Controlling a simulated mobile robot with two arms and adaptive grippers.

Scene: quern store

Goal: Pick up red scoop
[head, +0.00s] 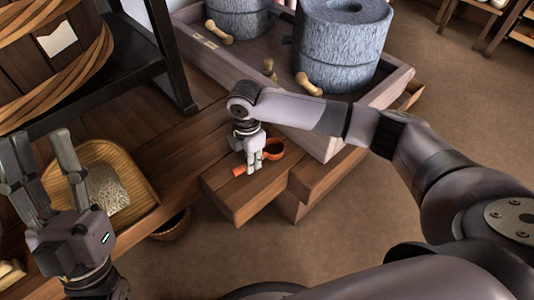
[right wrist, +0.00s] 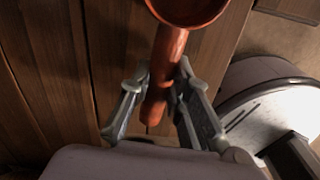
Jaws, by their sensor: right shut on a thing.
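The red scoop (head: 273,149) is at the front end of the wooden bench, its round bowl to the right of my right gripper (head: 253,164) and its handle end to the left. In the right wrist view the scoop's handle (right wrist: 167,62) runs between the two fingers of the right gripper (right wrist: 162,88), with the bowl at the top edge. The right gripper is shut on the handle. I cannot tell whether the scoop touches the bench. My left gripper (head: 40,150) is open and empty, fingers upward, beside the woven tray.
A woven tray (head: 149,197) of grain lies at left, with a basket (head: 172,226) below it. Stone querns (head: 343,45) and wooden handles (head: 308,84) stand in a wooden trough (head: 265,115) behind my right arm. A dark post (head: 168,50) rises at left.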

